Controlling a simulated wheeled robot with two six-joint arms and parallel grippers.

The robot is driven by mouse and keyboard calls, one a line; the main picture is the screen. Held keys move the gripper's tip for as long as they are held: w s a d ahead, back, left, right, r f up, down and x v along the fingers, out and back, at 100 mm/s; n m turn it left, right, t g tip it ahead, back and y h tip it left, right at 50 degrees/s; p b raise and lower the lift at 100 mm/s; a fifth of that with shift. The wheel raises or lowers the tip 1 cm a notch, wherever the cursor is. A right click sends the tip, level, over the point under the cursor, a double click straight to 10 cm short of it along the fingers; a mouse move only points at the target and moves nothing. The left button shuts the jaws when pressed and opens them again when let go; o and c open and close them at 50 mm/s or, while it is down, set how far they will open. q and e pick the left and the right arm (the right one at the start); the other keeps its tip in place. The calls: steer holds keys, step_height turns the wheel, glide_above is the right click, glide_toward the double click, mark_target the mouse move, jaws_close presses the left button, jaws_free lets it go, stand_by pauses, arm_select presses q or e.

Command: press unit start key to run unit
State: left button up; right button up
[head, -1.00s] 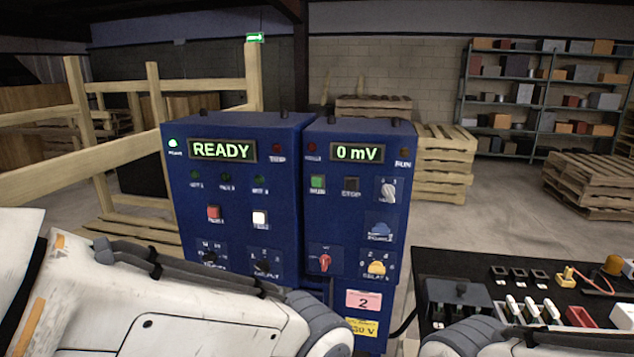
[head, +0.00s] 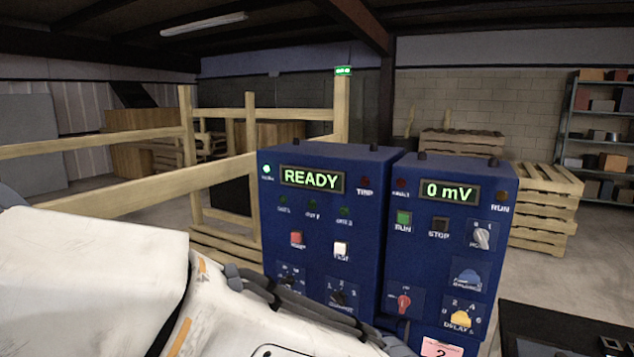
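Two blue control units stand side by side in the head view. The left unit (head: 277,222) shows READY on its display (head: 312,180), with a lit lamp at its upper left, a red key (head: 296,238) and a white key (head: 341,248). The right unit (head: 440,262) shows 0 mV on its display (head: 450,192). It has a green key labelled RUN (head: 403,219), a dark key labelled STOP (head: 440,223), a grey knob (head: 482,238) and red, blue and yellow knobs below. My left arm crosses the lower left in front of the units. Neither gripper shows.
A wooden rail fence (head: 120,190) stands left of and behind the units. Stacked pallets (head: 543,205) and a shelf rack (head: 600,130) stand behind at the right. A dark table (head: 560,335) shows at the lower right. Open floor lies between.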

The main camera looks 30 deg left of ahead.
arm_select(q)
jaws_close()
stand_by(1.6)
